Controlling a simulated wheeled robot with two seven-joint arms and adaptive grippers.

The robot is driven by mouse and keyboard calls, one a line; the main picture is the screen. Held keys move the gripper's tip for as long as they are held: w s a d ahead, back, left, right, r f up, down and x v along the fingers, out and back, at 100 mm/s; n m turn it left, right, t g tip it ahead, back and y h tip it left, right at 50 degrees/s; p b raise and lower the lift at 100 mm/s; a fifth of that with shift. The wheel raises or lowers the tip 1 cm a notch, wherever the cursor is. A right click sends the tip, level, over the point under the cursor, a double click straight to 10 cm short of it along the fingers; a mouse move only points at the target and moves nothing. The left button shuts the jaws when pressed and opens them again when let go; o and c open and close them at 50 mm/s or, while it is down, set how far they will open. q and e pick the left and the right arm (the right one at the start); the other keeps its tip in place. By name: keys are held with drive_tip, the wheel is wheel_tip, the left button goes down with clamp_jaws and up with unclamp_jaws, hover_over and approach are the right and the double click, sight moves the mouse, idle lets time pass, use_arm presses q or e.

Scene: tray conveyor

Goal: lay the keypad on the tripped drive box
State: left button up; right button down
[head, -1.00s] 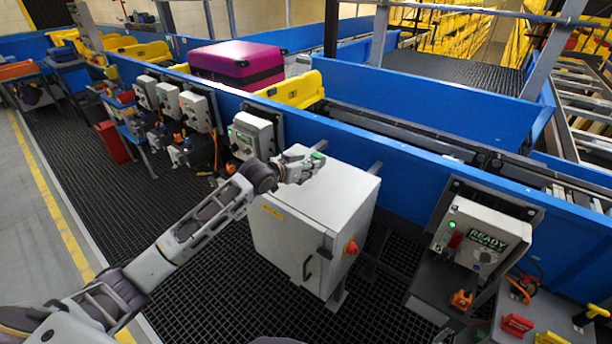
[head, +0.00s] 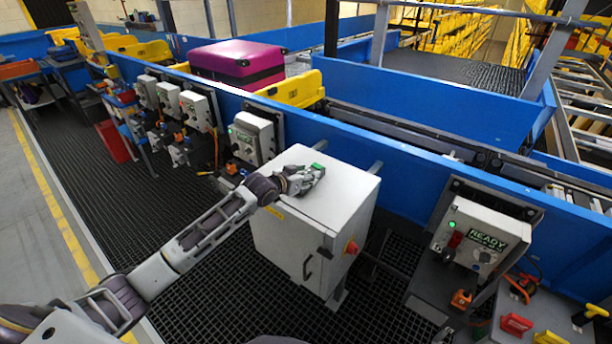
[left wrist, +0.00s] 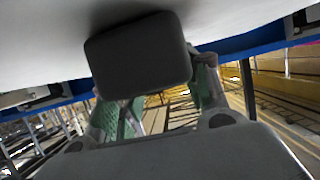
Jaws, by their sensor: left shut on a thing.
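My left gripper (head: 312,177) is over the top of a light grey cabinet (head: 335,205). In the left wrist view, a dark, rounded rectangular block, apparently the keypad (left wrist: 138,55), sits between its green-padded fingers (left wrist: 150,88), and the gripper is shut on it. A pale surface fills the top of that view, close to the block; I cannot tell whether they touch. In the head view the hand mostly hides the keypad. Drive boxes line the blue conveyor wall: one near the cabinet (head: 252,136), several farther left, and one reading READY (head: 478,240) at right. My right gripper is out of view.
The blue conveyor wall (head: 420,165) runs behind the cabinet. The cabinet has a red knob (head: 351,247) on its side. A magenta suitcase (head: 237,62) and yellow trays (head: 295,90) are on the conveyor. The dark grating floor (head: 190,290) is open at left.

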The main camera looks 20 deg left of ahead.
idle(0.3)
use_arm(q)
drive_tip(key=o, duration=1.3)
drive_tip(key=shift+f, duration=0.1)
drive_tip(key=shift+b+v, duration=0.5)
drive_tip(key=shift+v, duration=5.55)
drive_tip(key=shift+w, duration=0.1)
